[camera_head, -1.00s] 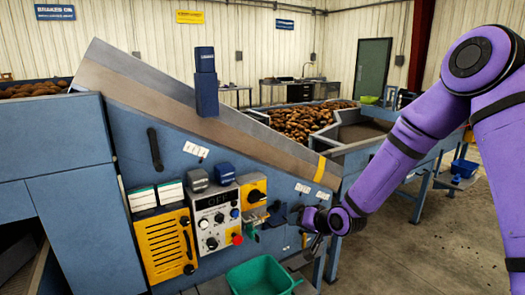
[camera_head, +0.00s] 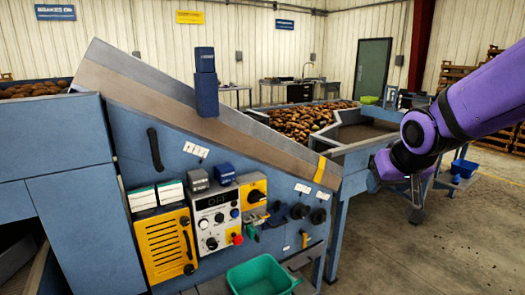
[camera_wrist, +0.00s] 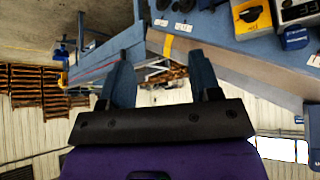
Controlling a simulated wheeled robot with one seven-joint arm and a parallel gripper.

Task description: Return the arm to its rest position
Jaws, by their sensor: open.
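My purple arm (camera_head: 440,120) reaches in from the right edge of the head view. My gripper (camera_head: 416,212) hangs at its end, to the right of the blue grader's control side and clear of the panel. In the wrist view my gripper (camera_wrist: 162,72) shows two dark fingers spread apart with nothing between them. The blue grader (camera_head: 70,150) fills the left and middle of the head view.
The control box (camera_head: 215,218) and black knobs (camera_head: 299,211) are on the grader's side. A green bin (camera_head: 262,275) stands below them. A blue bucket (camera_head: 464,168) and wooden pallets (camera_head: 455,78) are at the right. The concrete floor (camera_head: 440,260) at lower right is clear.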

